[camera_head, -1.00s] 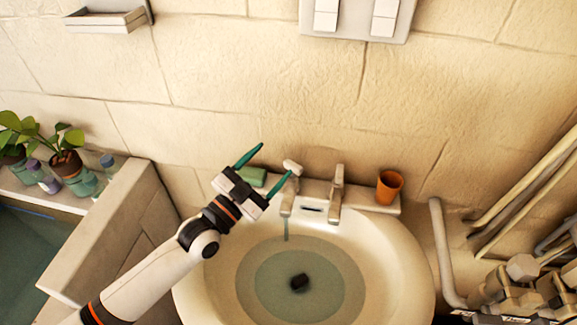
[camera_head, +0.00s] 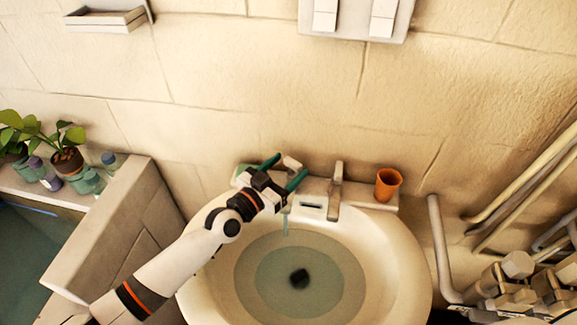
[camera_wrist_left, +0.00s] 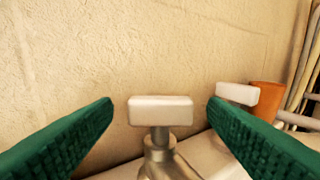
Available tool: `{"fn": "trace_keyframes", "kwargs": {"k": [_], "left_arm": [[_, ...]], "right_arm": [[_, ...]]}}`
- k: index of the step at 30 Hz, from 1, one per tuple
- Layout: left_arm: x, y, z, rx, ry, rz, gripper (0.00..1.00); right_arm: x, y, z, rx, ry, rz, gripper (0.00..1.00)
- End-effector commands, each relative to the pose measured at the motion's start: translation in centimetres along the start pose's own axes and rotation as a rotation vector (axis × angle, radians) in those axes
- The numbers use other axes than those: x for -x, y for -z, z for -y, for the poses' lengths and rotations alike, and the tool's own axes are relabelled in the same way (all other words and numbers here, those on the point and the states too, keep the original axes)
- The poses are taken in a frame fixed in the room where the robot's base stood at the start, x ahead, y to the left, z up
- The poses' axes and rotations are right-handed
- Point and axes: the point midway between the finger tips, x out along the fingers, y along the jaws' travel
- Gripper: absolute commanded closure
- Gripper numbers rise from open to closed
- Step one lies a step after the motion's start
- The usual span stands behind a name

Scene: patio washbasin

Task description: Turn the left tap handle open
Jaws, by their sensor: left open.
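The left tap's pale, bar-shaped handle (camera_head: 291,163) sits at the back left of the washbasin. In the left wrist view this handle (camera_wrist_left: 160,110) is upright on its metal stem, midway between my two green fingers, with a gap on each side. My left gripper (camera_head: 289,167) is open, its fingertips on either side of the handle, not closed on it. A thin bluish streak (camera_head: 285,226) hangs below the left tap over the bowl. The left tap's body is partly hidden by a finger. My right gripper is not in view.
The right tap (camera_head: 337,185) stands close to the right, with an orange cup (camera_head: 388,185) beyond it. The basin (camera_head: 405,265) holds water and a dark plug. A green soap (camera_head: 243,170) is partly hidden behind my gripper. Pipes (camera_head: 440,250) run at the right; the wall is close behind.

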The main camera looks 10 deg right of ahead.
Motion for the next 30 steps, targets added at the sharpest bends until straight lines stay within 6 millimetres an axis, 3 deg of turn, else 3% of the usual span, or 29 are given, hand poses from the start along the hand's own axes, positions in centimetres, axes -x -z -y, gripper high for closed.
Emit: {"fn": "trace_keyframes", "kwargs": {"k": [4,13,21,26,30], "left_arm": [[-1.1,0.0,0.0,-0.002,0.0,0.001,0.33],[-1.3,0.0,0.0,-0.002,0.0,0.0,0.33],[-1.3,0.0,0.0,-0.002,-0.001,0.0,0.75],[-1.3,-0.2,0.0,0.0,-0.008,0.0,0.77],[-1.4,-0.7,0.1,0.004,-0.048,0.002,0.78]], "right_arm": [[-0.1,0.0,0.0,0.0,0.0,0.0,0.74],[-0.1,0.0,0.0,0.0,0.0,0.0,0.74],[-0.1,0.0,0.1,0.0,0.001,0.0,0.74],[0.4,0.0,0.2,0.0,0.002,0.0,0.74],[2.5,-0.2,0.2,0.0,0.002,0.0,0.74]]}}
